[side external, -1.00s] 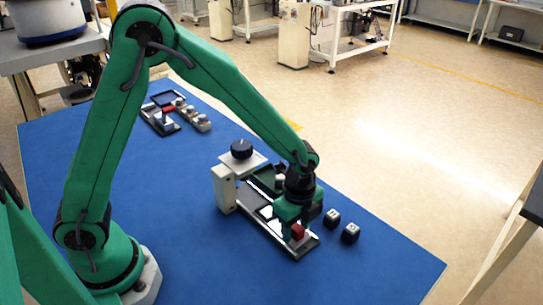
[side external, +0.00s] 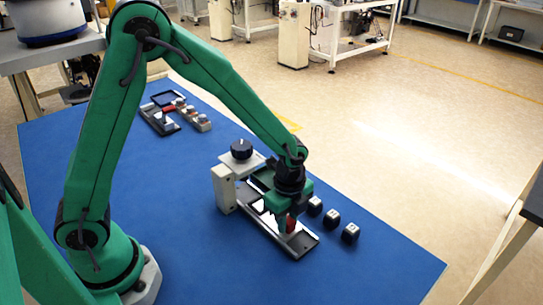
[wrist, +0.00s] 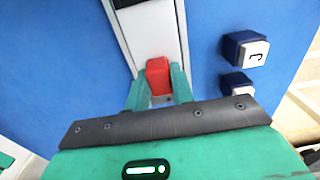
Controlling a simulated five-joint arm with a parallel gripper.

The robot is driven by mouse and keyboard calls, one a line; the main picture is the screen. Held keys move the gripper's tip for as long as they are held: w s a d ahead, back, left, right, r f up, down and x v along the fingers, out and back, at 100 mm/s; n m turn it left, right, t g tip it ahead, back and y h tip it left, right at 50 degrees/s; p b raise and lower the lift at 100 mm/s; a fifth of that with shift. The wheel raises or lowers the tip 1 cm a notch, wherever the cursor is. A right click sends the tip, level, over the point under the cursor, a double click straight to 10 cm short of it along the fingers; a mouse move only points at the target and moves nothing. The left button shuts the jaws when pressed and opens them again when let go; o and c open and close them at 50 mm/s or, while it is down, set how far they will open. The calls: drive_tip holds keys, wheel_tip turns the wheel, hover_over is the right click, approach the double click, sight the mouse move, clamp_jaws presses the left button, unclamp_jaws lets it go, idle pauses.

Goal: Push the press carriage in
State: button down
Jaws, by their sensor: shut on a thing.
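The press (side external: 225,189) stands on the blue table, with a white frame and a black knob (side external: 241,149) on top. Its dark-edged base track (side external: 303,244) runs out toward the front right. The carriage shows as a white slide (wrist: 152,30) in the wrist view, with a red handle (wrist: 158,76) at its near end. My gripper (side external: 287,226) is over the track, with its green fingers closed on either side of the red handle. In the wrist view my gripper (wrist: 154,92) also has the handle between its fingertips. My gripper hides part of the carriage in the side view.
Several dark cubes with pale marked tops (side external: 331,217) stand in a row to the right of the track. A second small fixture (side external: 160,119) with a red part and a row of small pieces lies at the back left. The table's front is clear.

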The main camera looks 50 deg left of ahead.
drive_tip(key=shift+a, duration=2)
drive_tip(key=c, duration=1.2)
unclamp_jaws()
drive_tip(key=shift+r, duration=0.2)
wheel_tip(320, 180, up, 8)
drive_tip(key=shift+f, duration=0.25)
